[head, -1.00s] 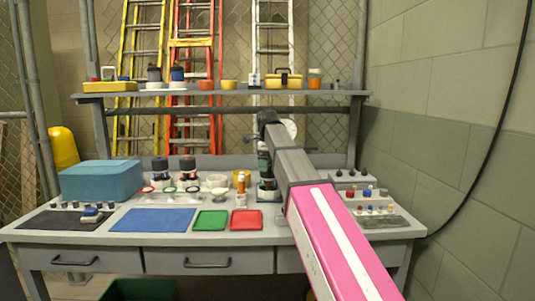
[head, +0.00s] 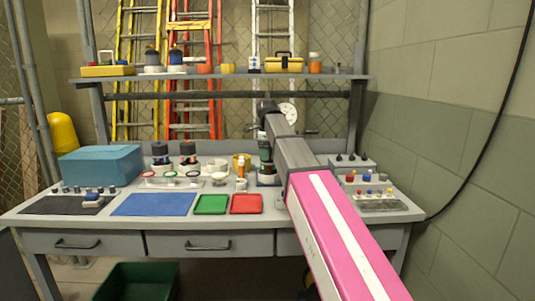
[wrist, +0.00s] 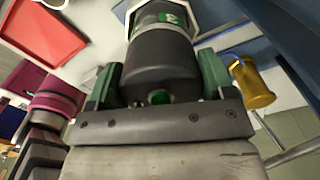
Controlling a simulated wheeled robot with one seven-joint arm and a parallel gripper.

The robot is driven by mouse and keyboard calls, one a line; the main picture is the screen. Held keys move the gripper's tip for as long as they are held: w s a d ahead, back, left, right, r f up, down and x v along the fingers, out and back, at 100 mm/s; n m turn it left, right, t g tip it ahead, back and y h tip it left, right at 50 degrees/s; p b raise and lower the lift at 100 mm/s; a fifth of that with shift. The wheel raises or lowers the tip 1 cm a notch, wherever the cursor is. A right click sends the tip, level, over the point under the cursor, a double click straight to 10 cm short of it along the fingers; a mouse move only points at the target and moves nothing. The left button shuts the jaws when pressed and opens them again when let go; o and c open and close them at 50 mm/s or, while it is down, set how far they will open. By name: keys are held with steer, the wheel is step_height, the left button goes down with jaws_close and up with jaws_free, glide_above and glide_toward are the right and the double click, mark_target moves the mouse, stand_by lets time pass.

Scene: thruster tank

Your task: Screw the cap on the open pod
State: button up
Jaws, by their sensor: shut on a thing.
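In the wrist view, my gripper (wrist: 158,80) has its green fingers shut on a dark grey cap (wrist: 160,66), one finger on each side. A small green spot shows at the cap's near end. Beyond the cap is a clear pod (wrist: 168,17) with a green label, inside a white angular holder. Cap and pod look lined up and in contact; I cannot tell how the threads sit. In the head view, the pod (head: 266,170) stands at the bench's back right, partly hidden by my arm.
Two dark-capped pods (head: 187,152) stand left of it. A yellow cup (wrist: 253,84) is close to my right finger in the wrist view. A red tray (head: 246,204), green tray (head: 211,204) and blue mat (head: 153,204) lie in front. A shelf (head: 220,77) spans above.

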steer(key=m, duration=0.6)
steer(key=shift+m, duration=0.4)
steer(key=shift+s, duration=0.1)
steer(key=o, duration=0.8)
